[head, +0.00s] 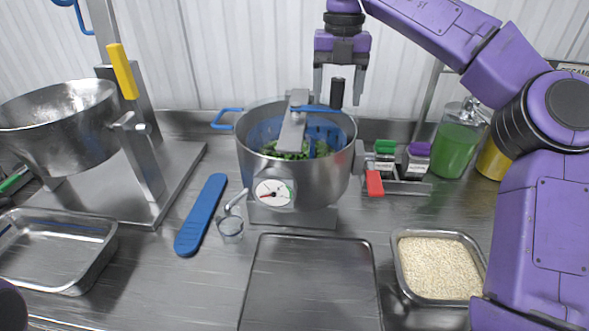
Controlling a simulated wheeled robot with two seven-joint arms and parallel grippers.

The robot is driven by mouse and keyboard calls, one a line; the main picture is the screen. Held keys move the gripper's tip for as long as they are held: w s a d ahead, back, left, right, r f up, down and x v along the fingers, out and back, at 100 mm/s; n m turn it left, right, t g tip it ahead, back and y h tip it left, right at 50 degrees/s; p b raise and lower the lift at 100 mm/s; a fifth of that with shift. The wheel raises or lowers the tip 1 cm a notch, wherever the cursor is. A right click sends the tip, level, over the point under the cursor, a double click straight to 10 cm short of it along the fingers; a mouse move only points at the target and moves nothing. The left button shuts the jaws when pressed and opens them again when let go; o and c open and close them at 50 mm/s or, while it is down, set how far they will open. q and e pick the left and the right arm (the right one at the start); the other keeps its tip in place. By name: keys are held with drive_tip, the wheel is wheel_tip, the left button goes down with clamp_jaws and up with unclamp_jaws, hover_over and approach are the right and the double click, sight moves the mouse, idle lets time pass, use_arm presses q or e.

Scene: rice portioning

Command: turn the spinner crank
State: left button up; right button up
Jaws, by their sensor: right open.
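The spinner (330,178) is a steel pot with a blue basket inside and green leaves in the basket. A grey bar (292,130) lies across its top, and a blue crank arm (316,108) carries an upright black knob (337,93) at the back right. A round dial (274,192) is on the pot's front. My right gripper (341,84) points down from above, open, with its fingers close around the knob's upper area; whether they touch it I cannot tell. My left gripper is not in view.
A large steel bowl (60,125) stands left.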

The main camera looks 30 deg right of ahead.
drive_tip(key=shift+f, duration=0.35)
drive_tip(key=shift+f+b, duration=0.15)
drive_tip(key=shift+b, duration=0.15)
drive_tip(key=shift+r+p, duration=0.6)
drive_tip(key=shift+c, duration=0.3)
drive_tip(key=c, duration=1)
